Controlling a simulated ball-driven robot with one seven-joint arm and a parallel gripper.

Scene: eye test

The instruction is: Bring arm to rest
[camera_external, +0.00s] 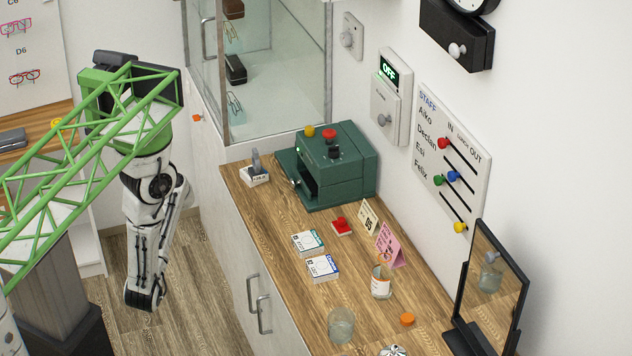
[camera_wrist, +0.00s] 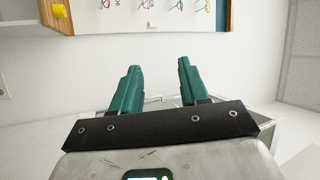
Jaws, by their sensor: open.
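My arm shows at the left of the external view, with a green lattice link running to a joint and a white and black section hanging down beside the wooden counter (camera_external: 262,248). I cannot make out the fingers there. In the wrist view my gripper (camera_wrist: 158,66) has two teal fingers spread apart. Nothing is held between them.
The counter carries a green machine (camera_external: 345,165), a red button (camera_external: 341,227), cards, a glass (camera_external: 341,325), a jar (camera_external: 381,282) and a mirror (camera_external: 497,277). A glass cabinet (camera_external: 275,70) stands behind. Open floor (camera_external: 185,300) lies below my arm.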

